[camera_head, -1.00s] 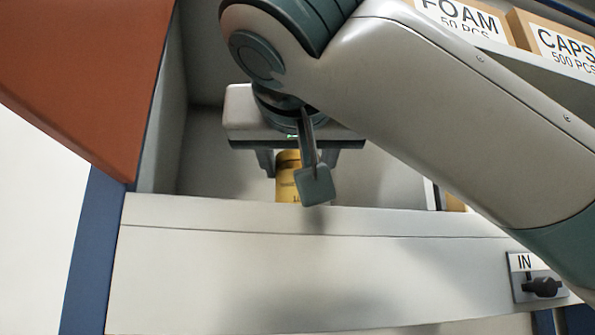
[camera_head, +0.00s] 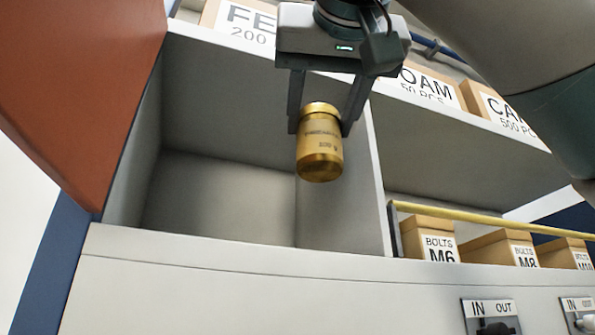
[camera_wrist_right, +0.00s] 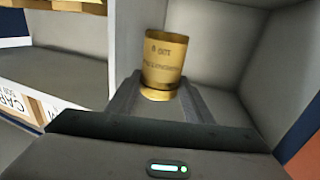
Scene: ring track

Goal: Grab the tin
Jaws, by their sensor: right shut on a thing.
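The tin (camera_head: 320,148) is a gold cylinder with dark lettering and a narrower lid. My right gripper (camera_head: 322,125) is shut on it, one finger on each side near the lid. The tin hangs in front of the open compartment, clear of the shelf, slightly tilted in the head view. In the right wrist view the tin (camera_wrist_right: 164,62) sits between the fingers of the right gripper (camera_wrist_right: 160,92), its lid end toward the palm and its lettering upside down. My left gripper is not in view.
The compartment (camera_head: 215,195) behind the tin looks empty. A divider (camera_head: 375,175) stands to its right. Boxes of bolts (camera_head: 430,235) sit behind a yellow bar (camera_head: 480,220). Labelled cartons (camera_head: 240,20) line the shelf above. An orange-brown panel (camera_head: 75,90) is at left.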

